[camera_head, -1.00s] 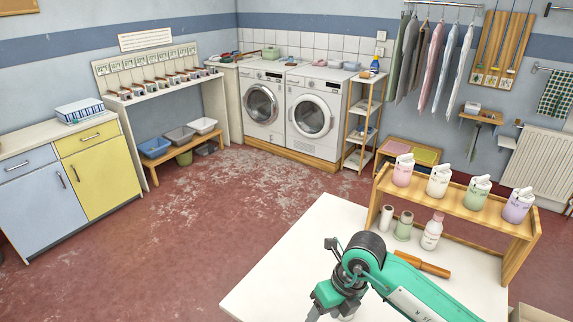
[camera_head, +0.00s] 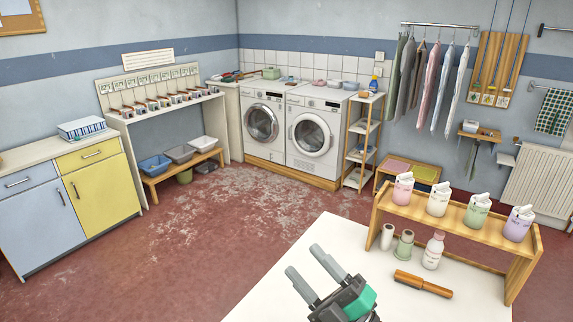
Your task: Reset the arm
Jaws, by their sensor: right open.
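My right gripper (camera_head: 309,274) shows at the bottom of the head view, over the white table (camera_head: 272,290). Its two grey fingers stand apart and point up and to the left, with nothing between them. The green and dark wrist (camera_head: 352,298) shows just below, and most of the arm is out of the picture. My left gripper is not in view.
The red floor (camera_head: 190,245) on the left is clear.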

